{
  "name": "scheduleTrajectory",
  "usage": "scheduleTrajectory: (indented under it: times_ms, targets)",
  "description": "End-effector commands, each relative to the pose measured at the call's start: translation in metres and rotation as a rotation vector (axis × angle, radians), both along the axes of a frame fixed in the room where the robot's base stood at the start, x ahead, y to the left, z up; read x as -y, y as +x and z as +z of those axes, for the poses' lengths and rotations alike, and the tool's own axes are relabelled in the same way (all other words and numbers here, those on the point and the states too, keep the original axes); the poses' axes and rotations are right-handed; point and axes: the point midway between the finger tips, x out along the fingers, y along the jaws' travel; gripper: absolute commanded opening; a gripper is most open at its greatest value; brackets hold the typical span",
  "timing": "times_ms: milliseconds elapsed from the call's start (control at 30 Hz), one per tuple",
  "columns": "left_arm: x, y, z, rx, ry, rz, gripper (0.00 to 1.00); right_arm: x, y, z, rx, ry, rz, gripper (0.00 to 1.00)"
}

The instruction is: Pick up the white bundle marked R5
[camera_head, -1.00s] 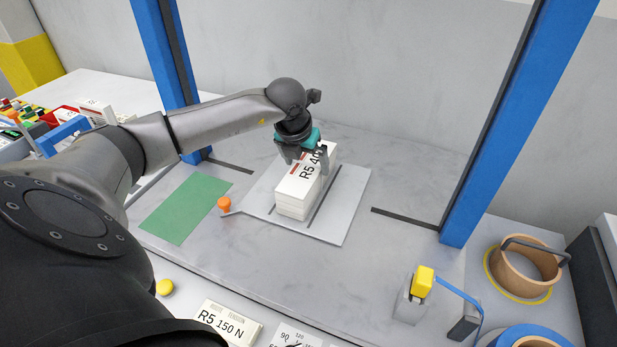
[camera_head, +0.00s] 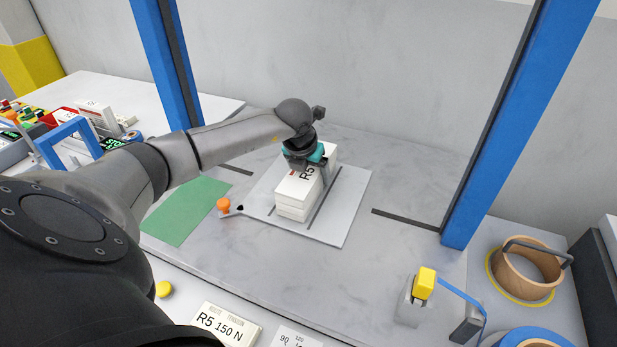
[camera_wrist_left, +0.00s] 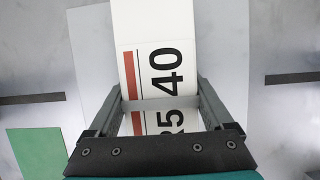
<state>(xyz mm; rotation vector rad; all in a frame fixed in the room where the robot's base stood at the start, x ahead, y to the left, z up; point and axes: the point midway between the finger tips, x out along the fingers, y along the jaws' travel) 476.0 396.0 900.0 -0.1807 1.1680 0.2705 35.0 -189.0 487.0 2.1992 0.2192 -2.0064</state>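The white bundle marked R5 (camera_head: 293,194) is a stack with a red stripe and black print on top. It sits on a light grey plate (camera_head: 350,205) in the middle of the bench. In the left wrist view the bundle (camera_wrist_left: 150,30) runs up between the fingers, with "R5 40" on it and a pale strap across it. The fingers are close to the bundle's sides; contact is unclear. My right gripper is not in view.
Blue posts (camera_head: 505,125) rise on both sides of the bench. A green mat (camera_head: 187,212) and an orange knob (camera_head: 223,204) lie left of the plate.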

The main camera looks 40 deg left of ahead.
Motion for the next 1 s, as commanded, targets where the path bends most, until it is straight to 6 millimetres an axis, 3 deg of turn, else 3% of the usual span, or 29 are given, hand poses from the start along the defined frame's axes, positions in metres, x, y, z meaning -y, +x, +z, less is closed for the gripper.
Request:
scheduleTrajectory:
  times_ms: [67, 667, 1000]
  targets:
    - [0.0000, -0.0001, 0.0001, 0.000, 0.000, 0.000, 0.69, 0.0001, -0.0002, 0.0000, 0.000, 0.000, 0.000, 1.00]
    - [0.0000, -0.0003, 0.0000, -0.001, 0.000, 0.000, 0.01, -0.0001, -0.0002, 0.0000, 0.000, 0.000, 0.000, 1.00]
    - [-0.0007, 0.0017, 0.0034, 0.007, 0.000, 0.001, 0.00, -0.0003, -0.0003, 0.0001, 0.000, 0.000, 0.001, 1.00]
